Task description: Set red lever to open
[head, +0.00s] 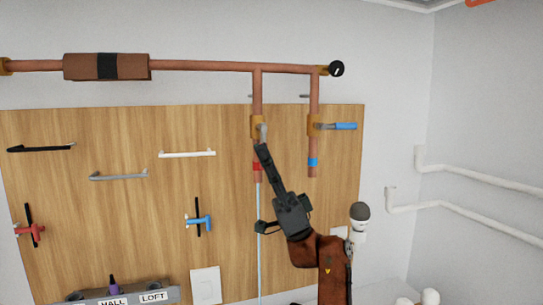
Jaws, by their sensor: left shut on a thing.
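The valve of the red lever (257,126) sits on the left of two short vertical copper pipes. A grey stub of the lever (263,131) shows just above my fingertips. Its handle is hidden by my gripper. A red band (257,167) marks the pipe below. My left gripper (264,150) is shut on the lever, with its fingers pointing up and slightly left. My right gripper is not in view.
A second valve with a horizontal blue lever (340,126) is close on the right. A horizontal copper pipe (200,66) runs above. Handles and a blue tap (199,222) are on the wooden board (120,220) to the left. White pipes (470,177) line the right wall.

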